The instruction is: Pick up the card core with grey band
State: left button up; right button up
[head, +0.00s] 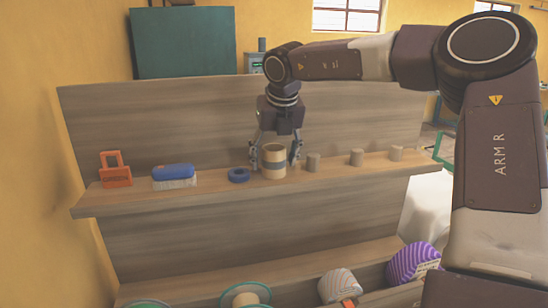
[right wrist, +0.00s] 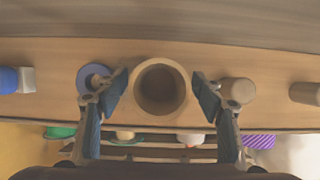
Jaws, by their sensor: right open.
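The card core with grey band (head: 273,161) stands upright on the wooden shelf (head: 215,187). It is a tan tube with a grey band round its middle. In the right wrist view its round open top (right wrist: 160,87) faces the camera. My right gripper (head: 275,160) is open, with one finger on each side of the core. In the right wrist view the gripper (right wrist: 160,90) shows gaps between both fingers and the core. My left gripper is not in view.
A blue ring (head: 238,175) lies close left of the core, beside one finger. A short grey-brown cylinder (head: 313,162) stands close right, with two more farther along. A blue-topped brush (head: 174,176) and an orange item (head: 115,172) stand at left. Spools lie in the lower shelf.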

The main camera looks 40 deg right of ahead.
jog(key=shift+a, duration=0.1)
jog(key=shift+c, duration=0.7)
jog(key=c, duration=1)
jog(key=shift+c, duration=0.6)
jog(key=shift+r, duration=0.15)
